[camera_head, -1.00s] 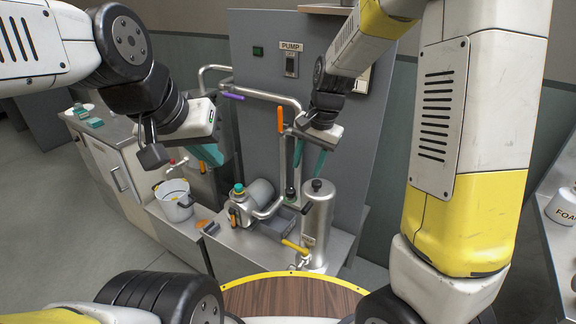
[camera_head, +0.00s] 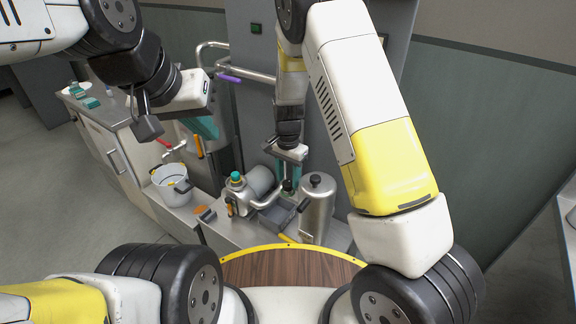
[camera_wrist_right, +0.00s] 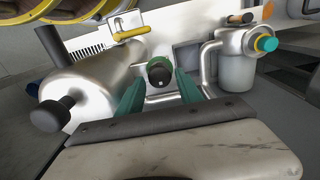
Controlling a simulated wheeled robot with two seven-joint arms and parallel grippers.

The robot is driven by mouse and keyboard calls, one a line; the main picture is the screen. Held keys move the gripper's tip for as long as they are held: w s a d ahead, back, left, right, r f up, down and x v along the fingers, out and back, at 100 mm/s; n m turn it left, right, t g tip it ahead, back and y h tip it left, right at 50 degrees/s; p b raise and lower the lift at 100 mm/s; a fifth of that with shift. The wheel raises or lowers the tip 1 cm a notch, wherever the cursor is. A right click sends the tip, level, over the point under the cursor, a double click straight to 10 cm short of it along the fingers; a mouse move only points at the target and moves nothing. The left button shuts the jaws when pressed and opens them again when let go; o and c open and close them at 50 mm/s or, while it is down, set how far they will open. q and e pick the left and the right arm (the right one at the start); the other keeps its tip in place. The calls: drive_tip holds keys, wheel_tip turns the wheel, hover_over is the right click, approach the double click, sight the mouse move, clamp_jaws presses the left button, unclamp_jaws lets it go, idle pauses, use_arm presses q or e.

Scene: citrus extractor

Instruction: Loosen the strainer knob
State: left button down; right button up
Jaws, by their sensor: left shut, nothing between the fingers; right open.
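In the head view my right gripper (camera_head: 289,181) points down at this knob, beside the pump pipe. A second black knob (camera_head: 316,179) tops the upright steel canister (camera_head: 317,212) to its right. It also shows on the canister in the right wrist view (camera_wrist_right: 52,113). I cannot tell for certain which one is the strainer knob. My left gripper (camera_head: 208,130) is shut and empty, high at left.
A steel pump body with a teal cap (camera_head: 236,178) stands left of my right gripper. A grey open tray (camera_head: 279,216) lies below. A yellow-handled valve (camera_wrist_right: 131,33) is by the canister. A white pot (camera_head: 172,186) stands at left; steel pipes run behind.

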drive_tip(key=shift+f, duration=1.4)
clamp_jaws()
drive_tip(key=shift+n, duration=0.4)
